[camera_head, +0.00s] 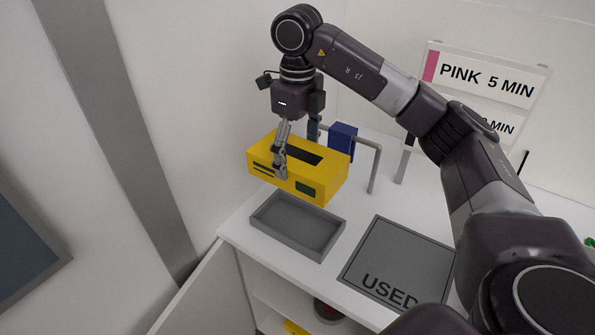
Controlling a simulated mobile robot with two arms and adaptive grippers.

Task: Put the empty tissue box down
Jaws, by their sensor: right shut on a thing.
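A yellow tissue box (325,186) with a dark slot on top is held in the air in the head view, above and behind a grey tray. My right gripper (280,172) points down and is shut on the box's front wall, near the slot. Whether anything is inside the slot cannot be seen. My left gripper is not in view.
The empty grey tray (325,254) sits on the white counter at its left end. Right of it lies a grey mat (398,251) marked "USED". A grey metal rail (376,170), a blue box (342,137) and a sign (486,78) stand behind. Shelves are below.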

